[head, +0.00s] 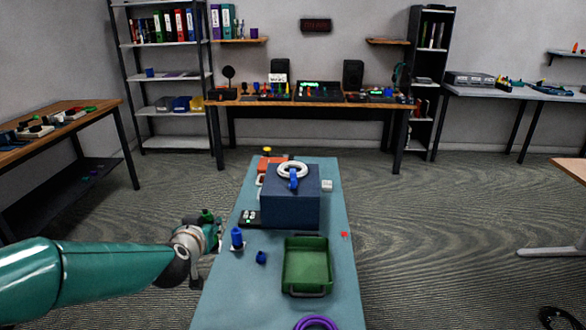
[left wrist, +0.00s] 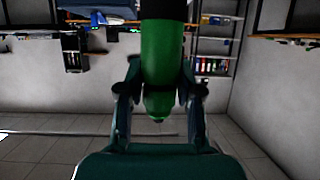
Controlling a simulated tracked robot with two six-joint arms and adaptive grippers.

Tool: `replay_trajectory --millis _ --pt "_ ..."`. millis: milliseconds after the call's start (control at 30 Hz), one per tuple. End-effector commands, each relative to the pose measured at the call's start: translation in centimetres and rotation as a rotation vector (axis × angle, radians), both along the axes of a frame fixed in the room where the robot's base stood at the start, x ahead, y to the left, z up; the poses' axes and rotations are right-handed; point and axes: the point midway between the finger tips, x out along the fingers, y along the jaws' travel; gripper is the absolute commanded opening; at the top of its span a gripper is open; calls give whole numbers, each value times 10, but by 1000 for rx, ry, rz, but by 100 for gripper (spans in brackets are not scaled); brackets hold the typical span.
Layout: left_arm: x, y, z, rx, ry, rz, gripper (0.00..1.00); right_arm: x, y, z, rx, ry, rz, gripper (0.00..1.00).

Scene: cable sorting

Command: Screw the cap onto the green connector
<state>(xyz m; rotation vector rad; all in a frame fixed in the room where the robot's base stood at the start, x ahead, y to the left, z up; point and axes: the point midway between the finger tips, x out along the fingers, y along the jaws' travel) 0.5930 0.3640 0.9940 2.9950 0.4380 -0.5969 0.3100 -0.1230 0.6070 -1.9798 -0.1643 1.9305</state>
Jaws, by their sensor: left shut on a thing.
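My left gripper (head: 216,232) is at the left edge of the blue-grey table, shut on a green piece. In the left wrist view the green piece (left wrist: 162,65) is a long rounded body between the two fingers (left wrist: 160,100), with a black section at the top of the picture. It looks like the green connector; only a small green part (head: 207,215) shows in the head view. I cannot make out a separate green cap. My right gripper is not in view.
On the table (head: 338,270) a blue connector (head: 237,238) stands upright just right of my left gripper, with a small blue piece (head: 261,257) beside it. A green tray (head: 307,264), a dark blue box (head: 290,209) and a purple cable coil (head: 316,323) also take up room.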

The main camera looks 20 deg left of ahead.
Motion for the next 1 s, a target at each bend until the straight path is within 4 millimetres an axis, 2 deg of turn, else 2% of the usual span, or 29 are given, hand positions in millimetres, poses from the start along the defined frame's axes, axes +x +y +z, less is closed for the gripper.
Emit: replay_trajectory --millis 167,267,533,600,700,867,1000 --pt "4 -11 -7 1 3 -21 0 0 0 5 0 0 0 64" --pt "7 -25 -27 1 9 -48 0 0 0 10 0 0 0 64" --pt "-1 -98 -128 -7 15 -208 0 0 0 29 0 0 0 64" --pt "-6 -115 -148 -7 12 -242 0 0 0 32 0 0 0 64" --pt "-13 -135 -167 -5 7 -280 0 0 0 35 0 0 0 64" --pt "-23 -164 -181 -3 1 -327 0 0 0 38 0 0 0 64" --pt "-18 -169 -163 1 -8 -320 0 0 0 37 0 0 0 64"
